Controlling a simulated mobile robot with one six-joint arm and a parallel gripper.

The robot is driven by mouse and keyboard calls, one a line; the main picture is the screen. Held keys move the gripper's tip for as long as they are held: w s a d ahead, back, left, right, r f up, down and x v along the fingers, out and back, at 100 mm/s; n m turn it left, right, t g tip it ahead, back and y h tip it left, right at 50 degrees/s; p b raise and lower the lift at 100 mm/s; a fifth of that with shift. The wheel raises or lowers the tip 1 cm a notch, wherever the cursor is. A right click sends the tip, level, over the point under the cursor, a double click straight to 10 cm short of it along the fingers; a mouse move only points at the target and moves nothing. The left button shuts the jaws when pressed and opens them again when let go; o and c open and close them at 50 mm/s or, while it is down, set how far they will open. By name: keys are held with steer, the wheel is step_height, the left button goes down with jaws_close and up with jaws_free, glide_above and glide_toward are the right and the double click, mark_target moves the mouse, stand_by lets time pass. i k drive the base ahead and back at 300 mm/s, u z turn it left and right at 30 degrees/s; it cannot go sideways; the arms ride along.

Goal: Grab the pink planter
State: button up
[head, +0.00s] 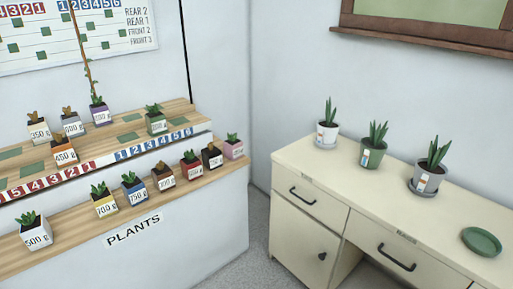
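The pink planter (235,152) is a small square pot with a green plant, upright at the right end of the lower wooden shelf (68,228). It carries a label too small to read. It sits just right of a black planter (212,160), with a red planter (191,171) further left. A purple planter (101,114) stands on the upper shelf. My gripper is not in view.
Several more labelled planters stand on both shelves, including a white one (37,239) at the lower left. A cream desk (330,172) stands right, holding several potted plants and an empty green saucer (481,242). Grey floor (240,262) shows between stand and desk.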

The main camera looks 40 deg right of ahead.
mark_target(233, 146)
steer(key=z, duration=1)
steer(key=k, duration=0.95)
steer(key=i, duration=0.9)
